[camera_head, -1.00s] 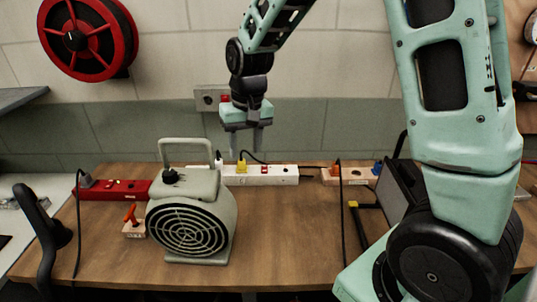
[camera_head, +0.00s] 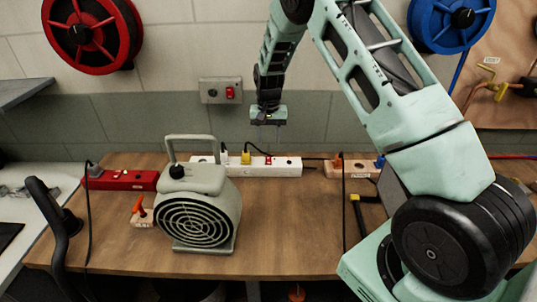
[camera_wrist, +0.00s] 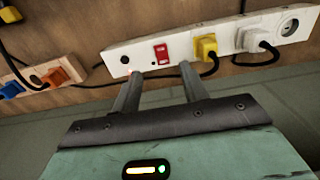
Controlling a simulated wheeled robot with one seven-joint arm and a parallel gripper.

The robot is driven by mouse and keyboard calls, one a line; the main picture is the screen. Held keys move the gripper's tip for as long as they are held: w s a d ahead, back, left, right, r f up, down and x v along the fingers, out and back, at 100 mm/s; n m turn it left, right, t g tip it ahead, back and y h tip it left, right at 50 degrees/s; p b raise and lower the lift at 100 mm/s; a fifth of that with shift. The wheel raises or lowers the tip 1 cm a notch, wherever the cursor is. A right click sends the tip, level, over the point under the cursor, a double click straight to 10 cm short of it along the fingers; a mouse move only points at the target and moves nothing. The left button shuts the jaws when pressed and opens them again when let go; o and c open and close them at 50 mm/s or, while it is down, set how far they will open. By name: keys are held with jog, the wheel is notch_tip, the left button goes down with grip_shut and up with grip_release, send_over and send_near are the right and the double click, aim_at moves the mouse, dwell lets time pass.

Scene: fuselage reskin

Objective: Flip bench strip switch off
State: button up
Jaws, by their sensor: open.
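A white power strip (camera_head: 285,170) lies along the back of the wooden bench. It has a red rocker switch (camera_head: 268,160), a yellow plug (camera_head: 246,158) and a pale plug. In the wrist view, the strip (camera_wrist: 135,57) crosses the top, and the red switch (camera_wrist: 161,53) shows just beyond and between the fingertips. My gripper (camera_wrist: 161,71) is open and empty there, with both fingers pointing at the strip. I cannot tell the switch's position or whether a fingertip touches the strip.
A grey-green fan heater (camera_head: 195,215) stands in front of the strip's left end. A red strip (camera_head: 130,180) lies at left, a wooden block with plugs (camera_head: 347,170) at right. A wall box with a red switch (camera_head: 221,91) is behind. The bench's middle front is clear.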

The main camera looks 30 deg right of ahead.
aim_at(268, 163)
notch_tip(268, 163, down, 9)
jog(key=shift+r+p, duration=0.1)
jog(key=shift+p, duration=1.05)
